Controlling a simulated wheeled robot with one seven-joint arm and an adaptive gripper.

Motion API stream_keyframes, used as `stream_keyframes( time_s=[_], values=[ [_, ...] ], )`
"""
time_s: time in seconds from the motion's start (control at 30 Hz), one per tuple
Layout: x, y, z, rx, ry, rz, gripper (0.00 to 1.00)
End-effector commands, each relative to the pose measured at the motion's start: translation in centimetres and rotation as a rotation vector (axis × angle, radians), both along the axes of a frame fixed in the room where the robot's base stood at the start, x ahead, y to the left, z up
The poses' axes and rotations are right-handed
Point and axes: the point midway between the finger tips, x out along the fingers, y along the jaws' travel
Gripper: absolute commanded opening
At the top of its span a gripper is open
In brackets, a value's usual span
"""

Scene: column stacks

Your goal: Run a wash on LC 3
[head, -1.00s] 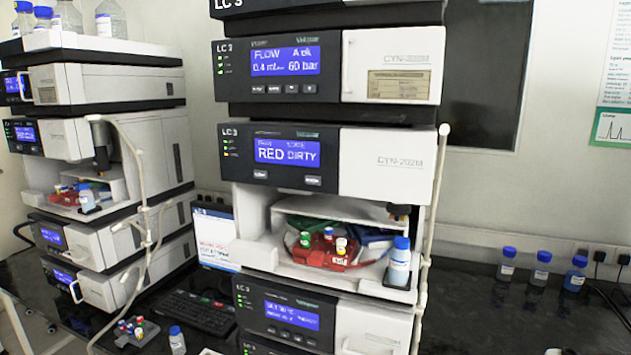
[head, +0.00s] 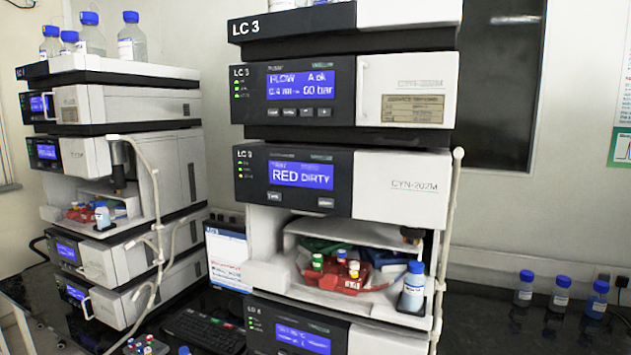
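The LC 3 stack stands in the middle of the head view. Its pump module (head: 300,91) has a lit display reading flow, about 0.4 mL, "A ok" and 60 bar. Below it, the sampler module (head: 300,176) shows "RED DIRTY" on its display, with two small buttons (head: 325,203) under the screen. In the open bay beneath sit a red vial rack (head: 322,282) with several coloured-cap vials and a blue-capped wash bottle (head: 412,288) at the front right. Green and blue racks are partly hidden behind. My gripper is not in view.
A second, similar stack (head: 125,75) stands at the left, with bottles on top and pale tubing down its side. A monitor (head: 226,250) and keyboard (head: 203,330) lie between the stacks. Blue-capped bottles (head: 560,294) stand on the dark bench (head: 480,320) at the right.

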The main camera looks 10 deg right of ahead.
Motion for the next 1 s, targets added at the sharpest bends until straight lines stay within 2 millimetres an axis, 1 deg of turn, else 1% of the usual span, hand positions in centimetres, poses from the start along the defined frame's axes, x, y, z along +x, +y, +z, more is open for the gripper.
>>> stream_keyframes(
  time_s=[0.27,1.0],
  values=[
    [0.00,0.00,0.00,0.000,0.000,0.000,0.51],
    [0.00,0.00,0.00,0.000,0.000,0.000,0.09]
  ],
)
